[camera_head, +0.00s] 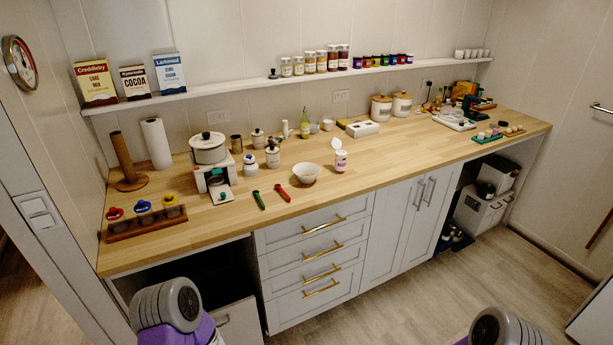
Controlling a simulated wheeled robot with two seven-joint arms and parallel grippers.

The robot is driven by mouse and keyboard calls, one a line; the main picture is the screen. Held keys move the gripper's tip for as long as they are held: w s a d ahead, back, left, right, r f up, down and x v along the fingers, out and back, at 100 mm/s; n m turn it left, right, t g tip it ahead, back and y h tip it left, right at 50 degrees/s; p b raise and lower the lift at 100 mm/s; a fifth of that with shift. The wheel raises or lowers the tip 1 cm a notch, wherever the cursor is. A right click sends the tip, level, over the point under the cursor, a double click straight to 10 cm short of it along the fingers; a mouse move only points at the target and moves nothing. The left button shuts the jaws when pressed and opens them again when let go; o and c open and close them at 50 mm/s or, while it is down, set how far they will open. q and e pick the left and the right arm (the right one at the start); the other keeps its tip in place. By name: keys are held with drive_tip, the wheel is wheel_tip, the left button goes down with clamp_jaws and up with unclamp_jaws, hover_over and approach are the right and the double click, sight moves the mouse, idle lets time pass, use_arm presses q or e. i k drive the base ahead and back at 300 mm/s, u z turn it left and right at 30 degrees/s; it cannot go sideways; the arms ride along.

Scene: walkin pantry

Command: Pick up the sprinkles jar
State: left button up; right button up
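A small jar (341,161) with a pale top and a red and white label stands upright on the wooden counter (400,150), right of a white bowl (306,173). A white piece, perhaps its lid or a scoop, shows just above it. Its label is too small to read, so I cannot tell for sure that it is the sprinkles jar. Several other small jars (321,61) with coloured contents stand on the wall shelf. Neither gripper is in view; only parts of my arms show at the bottom edge.
A green-handled tool (259,200) and a red one (282,193) lie left of the bowl. A scale with a pot (208,148) and white canisters (272,155) stand further left. Drawers with gold handles (322,250) are below.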

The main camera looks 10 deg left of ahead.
sight(341, 155)
drive_tip(key=k, duration=0.55)
drive_tip(key=z, duration=0.3)
drive_tip(key=i, duration=1.6)
drive_tip(key=u, duration=0.9)
